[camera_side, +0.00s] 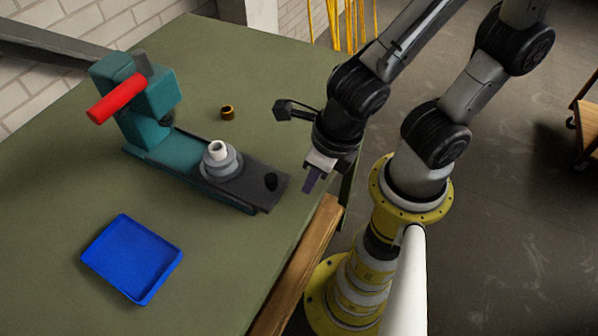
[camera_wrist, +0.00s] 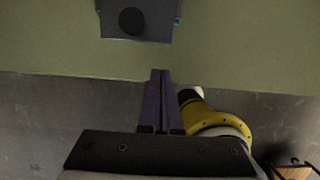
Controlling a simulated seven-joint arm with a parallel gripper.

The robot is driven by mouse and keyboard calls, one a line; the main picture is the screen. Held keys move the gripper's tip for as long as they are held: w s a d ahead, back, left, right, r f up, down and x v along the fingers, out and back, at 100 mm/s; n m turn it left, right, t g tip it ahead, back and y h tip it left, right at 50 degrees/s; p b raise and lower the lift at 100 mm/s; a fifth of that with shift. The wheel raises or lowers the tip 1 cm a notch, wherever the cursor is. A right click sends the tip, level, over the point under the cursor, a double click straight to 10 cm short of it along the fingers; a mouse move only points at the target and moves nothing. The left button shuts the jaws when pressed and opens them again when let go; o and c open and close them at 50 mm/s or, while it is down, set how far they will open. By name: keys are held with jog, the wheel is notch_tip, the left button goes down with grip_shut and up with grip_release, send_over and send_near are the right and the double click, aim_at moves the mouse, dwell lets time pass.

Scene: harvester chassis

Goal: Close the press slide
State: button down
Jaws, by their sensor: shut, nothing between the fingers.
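The press (camera_side: 150,105) is teal with a red handle (camera_side: 117,98) and stands on the green table. Its dark slide (camera_side: 255,178) sticks out of the teal base toward the table's right edge. The gripper also shows in the wrist view (camera_wrist: 160,75).
A blue tray (camera_side: 92,257) lies at the table's front left. A small brass-coloured ring (camera_side: 227,112) lies behind the slide. A wooden edge (camera_side: 300,265) runs along the table's near right side. The table between tray and press is clear.

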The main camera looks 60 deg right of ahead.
aim_at(239, 159)
jog(key=shift+w, duration=1.2)
jog(key=w, duration=1.2)
jog(key=shift+w, duration=0.25)
jog(key=shift+r, duration=0.1)
jog(key=shift+s, duration=0.1)
